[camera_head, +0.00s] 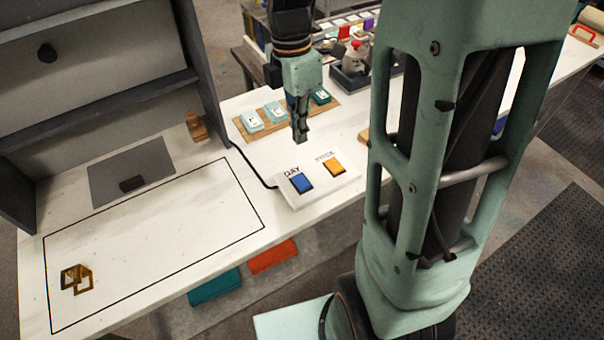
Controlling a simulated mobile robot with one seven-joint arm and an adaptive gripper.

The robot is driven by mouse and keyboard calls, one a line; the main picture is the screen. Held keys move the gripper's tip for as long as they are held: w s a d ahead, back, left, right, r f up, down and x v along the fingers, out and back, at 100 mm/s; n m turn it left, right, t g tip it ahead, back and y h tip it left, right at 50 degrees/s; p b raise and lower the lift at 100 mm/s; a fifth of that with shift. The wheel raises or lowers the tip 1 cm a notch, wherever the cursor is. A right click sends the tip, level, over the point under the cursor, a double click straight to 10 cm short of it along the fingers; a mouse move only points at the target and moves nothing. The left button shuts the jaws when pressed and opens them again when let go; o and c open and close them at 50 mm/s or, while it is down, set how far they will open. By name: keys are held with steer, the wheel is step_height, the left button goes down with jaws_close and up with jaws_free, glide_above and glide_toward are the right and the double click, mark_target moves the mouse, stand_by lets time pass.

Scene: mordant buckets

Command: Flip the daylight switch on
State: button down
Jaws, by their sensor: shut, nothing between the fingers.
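The switch box (318,190) is a white panel on the table with two rocker switches. The blue switch (301,183), labelled DAY, is on its left. The orange switch (332,167), with a label I cannot read clearly, is on its right. A black cable runs from the box toward the grey booth. My gripper (301,138) points down with its fingers shut and empty. It is above and behind the box in the picture, apart from both switches. Whether the blue switch is on or off cannot be told.
A grey booth (205,70) stands at the left, with a wooden figure (196,127) beside its wall. A wooden rack (244,130) with several labelled teal blocks lies behind my gripper. A brass piece (76,279) lies in the black outlined area. My green arm column fills the right.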

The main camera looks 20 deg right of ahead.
mark_target(304, 185)
steer(key=shift+f, duration=0.1)
steer(key=f, duration=0.4)
steer(key=s+f, duration=0.1)
steer(key=f, duration=0.4)
steer(key=f+p, duration=0.1)
steer(key=f, duration=0.3)
steer(key=shift+s+d+f, duration=0.25)
steer(key=shift+s+f, duration=0.05)
steer(key=shift+f, duration=0.05)
steer(key=shift+s+f+t+b, duration=0.1)
steer(key=shift+f+t+b, duration=0.35)
steer(key=shift+b, duration=0.45)
steer(key=shift+s+r, duration=0.1)
steer(key=shift+s, duration=0.05)
steer(key=shift+w, duration=0.2)
steer(key=shift+w+a+r, duration=0.2)
steer(key=shift+w, duration=0.45)
